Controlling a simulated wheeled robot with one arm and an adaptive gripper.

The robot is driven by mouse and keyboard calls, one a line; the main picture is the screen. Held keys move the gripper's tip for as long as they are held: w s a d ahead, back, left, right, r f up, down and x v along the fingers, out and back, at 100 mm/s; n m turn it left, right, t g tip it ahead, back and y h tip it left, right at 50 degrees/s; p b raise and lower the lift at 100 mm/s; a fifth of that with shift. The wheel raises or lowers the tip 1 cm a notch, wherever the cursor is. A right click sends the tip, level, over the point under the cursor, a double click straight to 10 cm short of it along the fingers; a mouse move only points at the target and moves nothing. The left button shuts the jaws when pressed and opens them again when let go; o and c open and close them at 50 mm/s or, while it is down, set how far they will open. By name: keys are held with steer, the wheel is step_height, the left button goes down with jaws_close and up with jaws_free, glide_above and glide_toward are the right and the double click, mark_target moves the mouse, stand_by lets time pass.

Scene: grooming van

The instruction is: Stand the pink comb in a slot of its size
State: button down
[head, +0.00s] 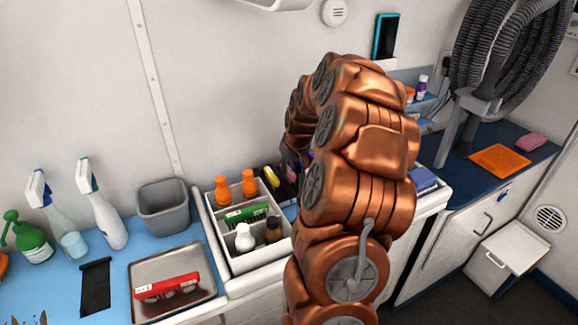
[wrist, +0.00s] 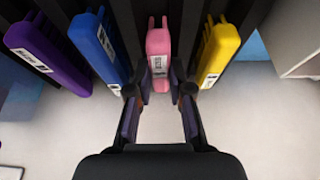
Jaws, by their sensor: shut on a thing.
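The pink comb (wrist: 158,48) is between the fingertips of my gripper (wrist: 160,92) in the wrist view, and the gripper is shut on its near end. The comb lies in line with the dark slats of the black rack (wrist: 180,18), between a blue comb (wrist: 92,45) and a yellow comb (wrist: 219,52). A purple comb (wrist: 45,55) is farther left. I cannot tell how deep the pink comb sits in a slot.
A white divided caddy (head: 238,265) with bottles stands left of the rack. A metal tray (head: 206,280) with a red item (head: 167,287), a grey bin (head: 163,206) and spray bottles (head: 103,218) are farther left. A blue counter (head: 470,150) lies right.

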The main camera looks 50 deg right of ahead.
steer(key=c, duration=1.1)
jaws_free()
steer(key=shift+f, duration=0.15)
steer(key=shift+o, duration=0.2)
steer(key=b+v, duration=0.1)
steer(key=v, duration=1.1)
steer(key=shift+b, duration=0.3)
steer(key=shift+w+r, duration=0.1)
steer(key=shift+r, duration=0.2)
